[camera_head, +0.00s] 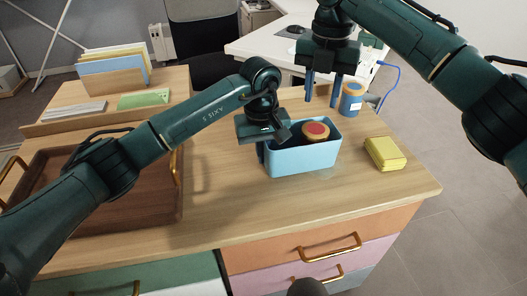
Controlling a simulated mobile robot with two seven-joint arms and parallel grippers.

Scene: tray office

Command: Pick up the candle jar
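A small blue jar with a tan lid and a pale label (351,101) stands upright on the desk's far right part; it looks like the candle jar. My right gripper (322,91) is open above the desk, just left of this jar, its two blue fingers pointing down with nothing between them. A light-blue bin (304,161) stands at the desk's middle. A round item with a tan rim and red top (317,130) sits in it. My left gripper (268,147) is at the bin's left end; its fingers are partly hidden, and whether it grips the wall is unclear.
A yellow stack of notes (385,153) lies right of the bin. A brown tray with brass handles (150,215) is at the left, under my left arm. A wooden organizer with folders (112,78) stands behind it. A blue cable (388,84) runs behind the jar.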

